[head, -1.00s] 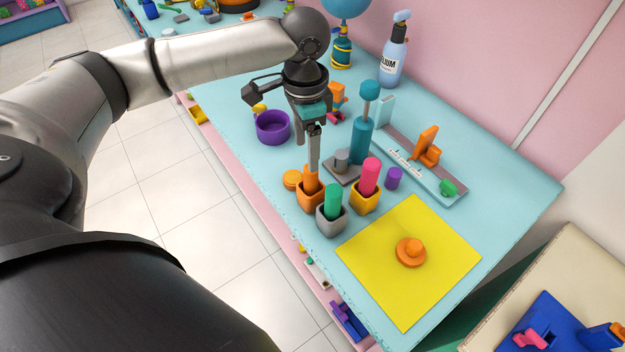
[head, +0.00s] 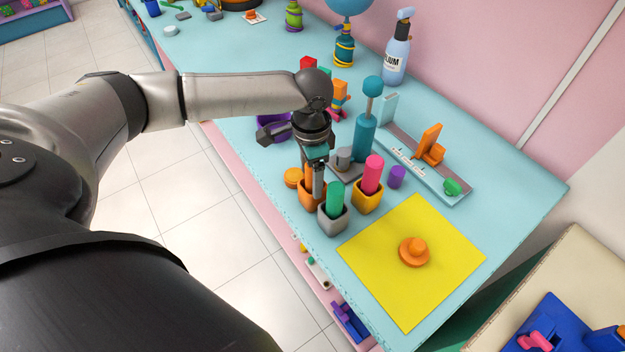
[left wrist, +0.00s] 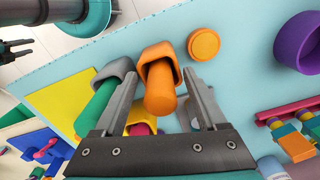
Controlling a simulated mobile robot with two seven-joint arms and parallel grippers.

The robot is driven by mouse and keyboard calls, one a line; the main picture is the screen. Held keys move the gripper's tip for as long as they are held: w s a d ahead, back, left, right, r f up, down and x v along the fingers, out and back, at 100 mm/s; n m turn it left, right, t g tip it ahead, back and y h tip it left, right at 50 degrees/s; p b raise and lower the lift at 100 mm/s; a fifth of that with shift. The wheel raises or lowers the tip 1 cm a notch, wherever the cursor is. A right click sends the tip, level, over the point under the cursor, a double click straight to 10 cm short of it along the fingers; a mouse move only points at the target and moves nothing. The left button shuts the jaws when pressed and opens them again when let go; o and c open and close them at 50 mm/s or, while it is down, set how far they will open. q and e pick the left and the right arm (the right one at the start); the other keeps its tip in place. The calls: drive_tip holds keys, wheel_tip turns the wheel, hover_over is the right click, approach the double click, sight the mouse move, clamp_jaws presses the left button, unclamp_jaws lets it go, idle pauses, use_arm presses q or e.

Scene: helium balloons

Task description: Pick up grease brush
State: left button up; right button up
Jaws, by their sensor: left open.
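No thing here is clearly labelled as a grease brush. An upright orange stick (left wrist: 160,92) stands in an orange cup (head: 307,196) near the table's front edge. My left gripper (head: 317,190) points down over this cup. In the left wrist view my left gripper (left wrist: 160,78) is open, with one finger on each side of the orange stick and nothing gripped. In the head view my gripper mostly hides the stick. A green stick (head: 335,198) in a grey cup (head: 333,224) and a pink stick (head: 373,174) in a yellow cup (head: 366,197) stand close by.
An orange disc (head: 293,177) lies beside the cups. A teal pump (head: 365,135) stands behind them. A purple bowl (head: 272,124) is partly hidden by my arm. A yellow sheet (head: 380,270) with an orange knob (head: 414,251) lies to the right.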

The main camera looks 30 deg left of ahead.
use_arm(q)
clamp_jaws()
idle(0.4)
drive_tip(key=shift+r, duration=0.1)
wheel_tip(320, 180, up, 20)
drive_tip(key=p, duration=0.2)
drive_tip(key=shift+p, duration=0.3)
